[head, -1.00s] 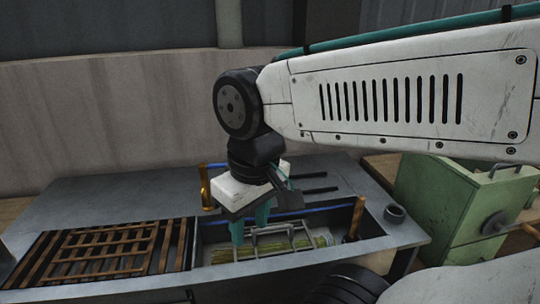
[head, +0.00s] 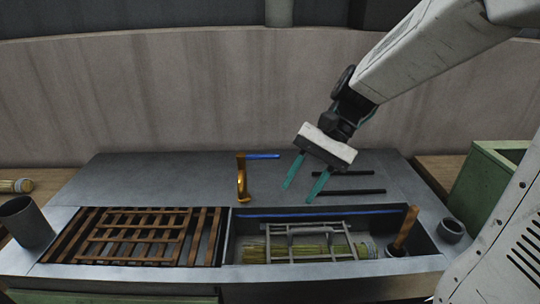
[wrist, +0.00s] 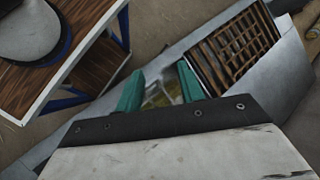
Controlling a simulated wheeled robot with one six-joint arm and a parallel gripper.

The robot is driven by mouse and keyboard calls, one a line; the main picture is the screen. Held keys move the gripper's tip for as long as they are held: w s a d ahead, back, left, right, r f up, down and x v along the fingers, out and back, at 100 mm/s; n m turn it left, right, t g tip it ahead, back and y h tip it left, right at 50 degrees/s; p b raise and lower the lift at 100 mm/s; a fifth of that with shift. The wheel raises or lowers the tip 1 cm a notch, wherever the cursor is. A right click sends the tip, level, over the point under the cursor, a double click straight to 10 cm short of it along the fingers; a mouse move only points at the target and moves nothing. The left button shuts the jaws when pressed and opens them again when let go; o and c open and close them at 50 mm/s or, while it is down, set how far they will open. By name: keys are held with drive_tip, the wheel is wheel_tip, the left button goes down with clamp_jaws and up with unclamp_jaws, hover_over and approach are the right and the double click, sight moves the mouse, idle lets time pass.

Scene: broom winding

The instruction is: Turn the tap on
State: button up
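The brass tap (head: 242,178) stands upright on the metal counter behind the basin. Its blue lever (head: 263,156) points to the right. I see no clear water stream from the spout. My gripper (head: 298,194) is to the right of the tap, with its teal fingers apart and nothing between them. It points down, apart from the tap and lever. The wrist view shows the open fingers (wrist: 160,88) too, with the basin blurred between them; the tap cannot be made out there.
The basin (head: 232,240) holds a wire rack (head: 300,229) over a straw bundle (head: 330,250). A wooden slatted grate (head: 137,232) lies left of it. Two black rods (head: 345,192) lie behind the basin. A grey cup (head: 26,222) is at far left, a green cabinet (head: 485,195) at right.

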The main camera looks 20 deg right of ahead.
drive_tip(key=w+d+f+m+t+y, duration=0.15)
drive_tip(key=w+f+m+y, duration=0.3)
drive_tip(key=w, duration=0.55)
drive_tip(key=m+t+y, duration=0.5)
drive_tip(key=m+t, duration=0.2)
drive_tip(key=m, duration=0.3)
approach(268, 155)
drive_tip(key=x, duration=1)
drive_tip(key=shift+w, duration=0.1)
clamp_jaws()
